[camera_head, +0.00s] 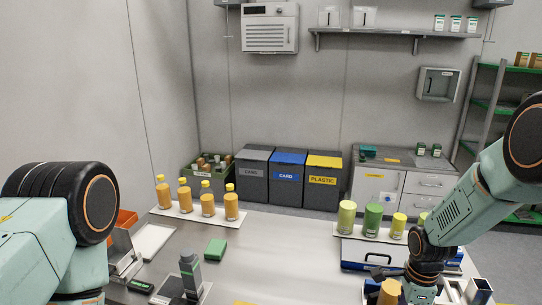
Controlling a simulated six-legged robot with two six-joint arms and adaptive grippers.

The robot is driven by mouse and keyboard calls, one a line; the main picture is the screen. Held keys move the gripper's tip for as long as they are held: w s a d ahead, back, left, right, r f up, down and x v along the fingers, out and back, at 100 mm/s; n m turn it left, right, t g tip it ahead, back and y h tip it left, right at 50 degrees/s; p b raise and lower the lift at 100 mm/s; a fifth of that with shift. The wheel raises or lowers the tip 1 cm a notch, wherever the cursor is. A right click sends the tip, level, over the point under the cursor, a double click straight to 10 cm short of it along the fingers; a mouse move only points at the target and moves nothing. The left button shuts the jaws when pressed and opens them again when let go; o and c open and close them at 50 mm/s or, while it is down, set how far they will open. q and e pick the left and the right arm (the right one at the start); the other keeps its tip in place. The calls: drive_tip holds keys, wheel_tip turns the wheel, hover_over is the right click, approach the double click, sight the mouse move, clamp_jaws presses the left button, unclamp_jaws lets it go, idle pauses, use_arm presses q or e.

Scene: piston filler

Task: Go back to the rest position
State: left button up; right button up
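My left arm (60,225) fills the lower left of the head view, and its gripper is out of the picture. My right arm (465,205) reaches in from the right and bends down to my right gripper (398,273), low over the right part of the steel table (275,250). An orange-topped cylinder (389,292) stands right beside or under this gripper, cut by the bottom edge. Whether the fingers touch it, and how far they are open, I cannot tell.
Several orange bottles (208,200) stand on a white board at the back left of the table. Green and yellow jars (372,219) stand on another at the back right. A green block (215,249) and a grey device (190,272) sit mid-table. Bins (288,178) stand behind.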

wheel_tip(320, 180, down, 9)
drive_tip(key=shift+f, duration=0.15)
drive_tip(key=n, duration=1)
idle(0.6)
